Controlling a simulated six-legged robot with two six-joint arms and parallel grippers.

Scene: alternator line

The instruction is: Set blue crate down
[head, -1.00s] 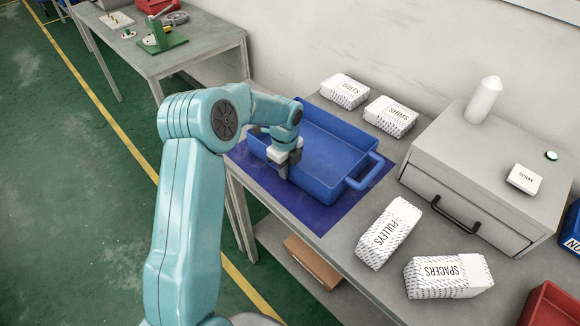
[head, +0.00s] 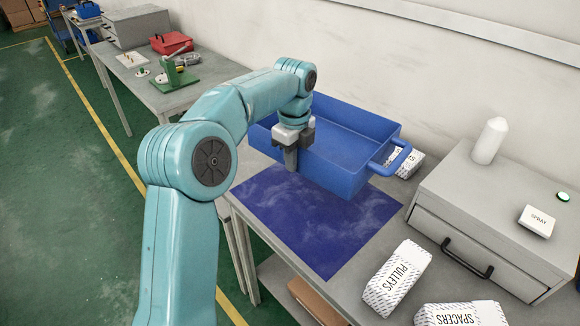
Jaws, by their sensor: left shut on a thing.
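The blue crate (head: 350,135) is an open, empty tray with a loop handle at its right end. My left gripper (head: 291,158) is shut on the crate's near left side, with its finger against the outside. The crate appears held up over the back of the workbench, roughly level. The dark blue mat (head: 318,228) lies bare on the bench in front of and below it. The crate's underside is hidden, so I cannot tell the exact gap. My right gripper is not in view.
A white box (head: 406,164) shows partly behind the crate's handle. The PULLEYS box (head: 396,278) and SPACERS box (head: 459,314) lie at the front right. A grey drawer cabinet (head: 495,225) stands right, bearing a white bottle (head: 490,141) and the SPRAY box (head: 537,221). The wall is close behind.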

